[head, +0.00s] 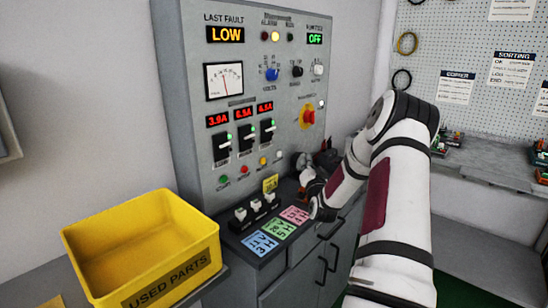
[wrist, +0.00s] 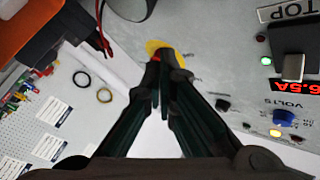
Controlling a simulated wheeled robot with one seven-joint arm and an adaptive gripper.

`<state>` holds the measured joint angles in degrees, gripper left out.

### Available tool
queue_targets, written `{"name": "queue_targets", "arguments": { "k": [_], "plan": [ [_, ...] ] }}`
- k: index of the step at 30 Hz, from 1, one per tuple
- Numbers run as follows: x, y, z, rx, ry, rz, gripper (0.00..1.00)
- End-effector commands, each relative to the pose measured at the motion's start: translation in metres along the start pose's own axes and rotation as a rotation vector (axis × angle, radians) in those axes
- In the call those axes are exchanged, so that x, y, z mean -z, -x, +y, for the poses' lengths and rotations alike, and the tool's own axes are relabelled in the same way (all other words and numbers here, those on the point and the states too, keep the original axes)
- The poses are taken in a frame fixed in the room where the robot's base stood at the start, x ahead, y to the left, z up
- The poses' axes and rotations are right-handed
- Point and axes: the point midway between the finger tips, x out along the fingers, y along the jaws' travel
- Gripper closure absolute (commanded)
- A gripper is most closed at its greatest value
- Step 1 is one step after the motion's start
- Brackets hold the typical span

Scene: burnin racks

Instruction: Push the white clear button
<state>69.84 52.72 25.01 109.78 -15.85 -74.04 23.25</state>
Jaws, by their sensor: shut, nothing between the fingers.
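The grey panel (head: 290,92) stands upright in the head view. A small white button (head: 279,154) sits at the right end of its lower row, beside a yellow, a red and a green one. Its label is too small to read. Another small white button (head: 321,104) is higher, near the red knob. My gripper (head: 303,163) is low at the panel's right side, partly hidden by dark parts and my arm. In the wrist view my gripper's fingers (wrist: 163,62) are together and empty, in front of the red knob's yellow plate (wrist: 156,46). I cannot make out a white button there.
A red knob on a yellow plate (head: 308,116) sticks out of the panel. Black switches (head: 245,138) line its middle. A yellow bin (head: 140,245) stands at the left. Coloured cards (head: 278,229) lie on the ledge. A pegboard (head: 470,65) and grey bench (head: 490,168) are at the right.

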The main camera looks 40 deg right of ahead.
Motion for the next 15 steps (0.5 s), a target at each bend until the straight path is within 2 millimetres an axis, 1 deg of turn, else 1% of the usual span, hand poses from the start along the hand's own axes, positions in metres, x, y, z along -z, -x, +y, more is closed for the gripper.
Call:
{"name": "queue_targets", "arguments": {
  "k": [8, 11, 15],
  "plan": [
    [-0.001, -0.001, -0.001, 0.0, 0.001, -0.002, 1.0],
    [-0.004, -0.004, -0.003, 0.0, 0.001, -0.003, 1.0],
    [-0.012, -0.014, -0.01, 0.002, 0.001, -0.002, 1.0]
  ]
}}
